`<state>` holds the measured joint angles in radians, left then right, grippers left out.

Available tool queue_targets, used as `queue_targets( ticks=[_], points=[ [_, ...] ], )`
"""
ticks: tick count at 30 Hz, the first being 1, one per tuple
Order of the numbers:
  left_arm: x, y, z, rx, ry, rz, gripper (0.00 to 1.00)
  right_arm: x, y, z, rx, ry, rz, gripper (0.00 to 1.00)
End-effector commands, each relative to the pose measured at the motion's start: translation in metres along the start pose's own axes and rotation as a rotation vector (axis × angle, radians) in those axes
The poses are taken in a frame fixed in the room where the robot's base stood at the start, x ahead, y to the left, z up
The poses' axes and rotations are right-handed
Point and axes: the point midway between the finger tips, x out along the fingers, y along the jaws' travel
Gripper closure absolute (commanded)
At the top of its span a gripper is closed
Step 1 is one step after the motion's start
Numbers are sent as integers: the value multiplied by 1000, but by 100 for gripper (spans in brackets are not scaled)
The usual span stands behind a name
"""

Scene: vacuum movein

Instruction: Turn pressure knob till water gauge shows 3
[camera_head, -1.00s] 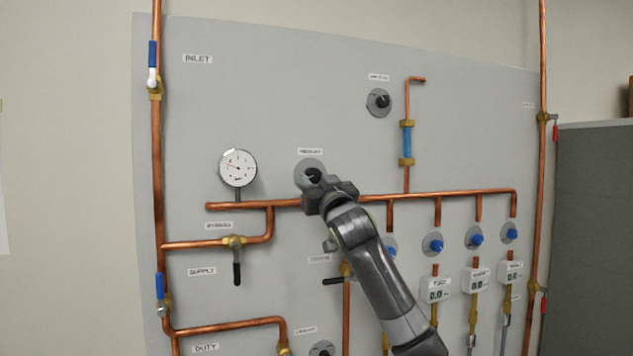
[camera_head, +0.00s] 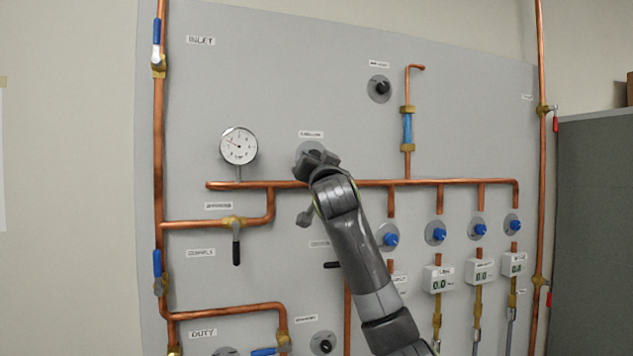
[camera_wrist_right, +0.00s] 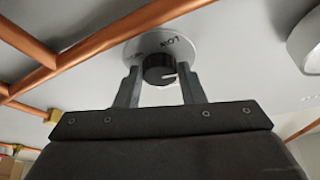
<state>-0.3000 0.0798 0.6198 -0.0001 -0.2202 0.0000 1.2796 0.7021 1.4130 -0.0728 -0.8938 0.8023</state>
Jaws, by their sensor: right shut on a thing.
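The pressure knob (camera_wrist_right: 160,68) is black and round with a pale pointer line, on a light dial plate (camera_wrist_right: 180,46) marked "LOW". My right gripper (camera_wrist_right: 160,74) has one finger on each side of it and is shut on it. In the head view my right gripper (camera_head: 314,160) hides the knob and covers part of its plate. The round white water gauge (camera_head: 239,146) is to the left, above the copper pipe. Its needle points left and slightly up; its numbers are too small to read. My left gripper is not in view.
A copper pipe (camera_head: 450,182) runs across the panel just below the gripper. Another black knob (camera_head: 381,88) is at upper right. Several blue knobs (camera_head: 436,232) and white digital meters (camera_head: 437,279) are at lower right. The panel (camera_head: 290,70) above the gripper is clear.

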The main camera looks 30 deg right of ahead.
Motion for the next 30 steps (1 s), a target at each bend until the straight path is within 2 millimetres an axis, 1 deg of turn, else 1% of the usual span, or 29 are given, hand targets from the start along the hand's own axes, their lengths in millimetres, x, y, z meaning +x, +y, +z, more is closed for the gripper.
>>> queue_targets(
  ticks=[1, 3, 12, 21, 30],
  points=[
    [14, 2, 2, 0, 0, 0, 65, -3, 0, 6, 44, 1, 14, 87],
    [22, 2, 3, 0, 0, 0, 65, -2, 0, 5, 105, 0, 40, 87],
    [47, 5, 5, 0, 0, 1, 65, -1, -4, 3, 367, -2, 151, 87],
    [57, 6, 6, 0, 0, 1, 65, 1, -6, 0, 629, -3, 262, 87],
    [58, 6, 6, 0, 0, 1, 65, 2, -9, -4, 887, -3, 370, 87]
  ],
)
